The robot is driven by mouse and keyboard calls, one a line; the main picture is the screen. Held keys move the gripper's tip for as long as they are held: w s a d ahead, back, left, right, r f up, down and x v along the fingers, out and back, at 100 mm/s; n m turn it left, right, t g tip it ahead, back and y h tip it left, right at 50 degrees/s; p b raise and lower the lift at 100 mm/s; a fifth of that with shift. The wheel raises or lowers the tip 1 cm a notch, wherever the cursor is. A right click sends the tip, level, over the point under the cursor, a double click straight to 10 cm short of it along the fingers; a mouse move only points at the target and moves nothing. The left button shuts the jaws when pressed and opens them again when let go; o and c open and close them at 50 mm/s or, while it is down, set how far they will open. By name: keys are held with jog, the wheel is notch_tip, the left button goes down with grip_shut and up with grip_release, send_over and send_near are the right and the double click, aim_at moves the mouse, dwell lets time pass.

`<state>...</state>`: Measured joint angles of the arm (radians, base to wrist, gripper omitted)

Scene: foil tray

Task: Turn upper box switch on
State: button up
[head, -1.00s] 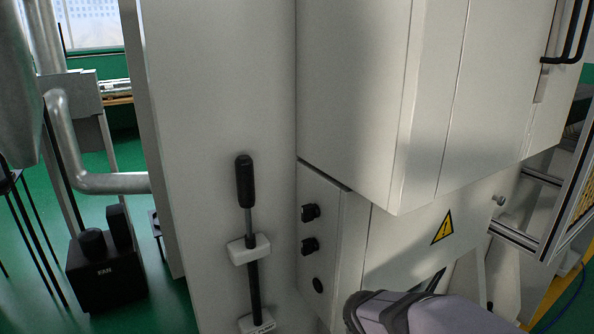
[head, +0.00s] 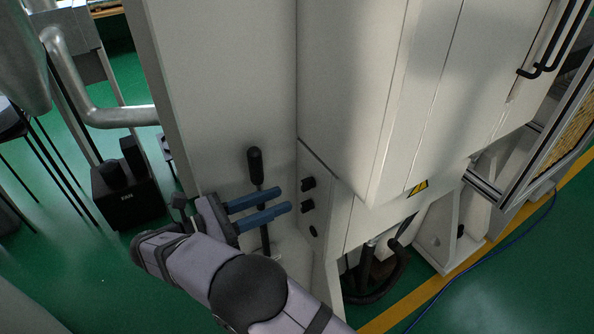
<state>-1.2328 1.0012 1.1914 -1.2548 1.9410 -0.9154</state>
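The switch box is a white panel with black rotary knobs on its narrow left face. The upper switch (head: 308,183) is a black knob, and a second black knob (head: 307,205) sits just below it. A smaller dark round part (head: 313,231) is lower still. My gripper (head: 288,197) has two parallel blue fingers, spread apart with nothing visible between them. They point right, toward the knobs, with the tips close to the knobs in the picture. I cannot tell how far away they are in depth.
A black-handled lever (head: 256,166) stands on the white panel behind my fingers, partly hidden by them. A black box marked FAN (head: 125,192) stands on the green floor at left. A yellow warning sign (head: 417,187) and door handles (head: 530,72) are at right.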

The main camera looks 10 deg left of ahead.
aim_at(302, 185)
jog(key=shift+t, duration=0.3)
jog(key=shift+w+a+r+p+x, duration=0.1)
jog(key=shift+p+x, duration=0.25)
jog(key=shift+x, duration=0.55)
jog(key=shift+w+a+r+p+x, duration=0.1)
jog(key=shift+p+x, duration=0.3)
jog(key=shift+x, duration=0.45)
jog(key=shift+w+a+r+p+x, duration=0.1)
jog(key=shift+p+x, duration=0.25)
jog(key=shift+x, duration=0.55)
jog(key=shift+w+d+f, duration=0.1)
jog(key=shift+w+d, duration=0.4)
grip_shut()
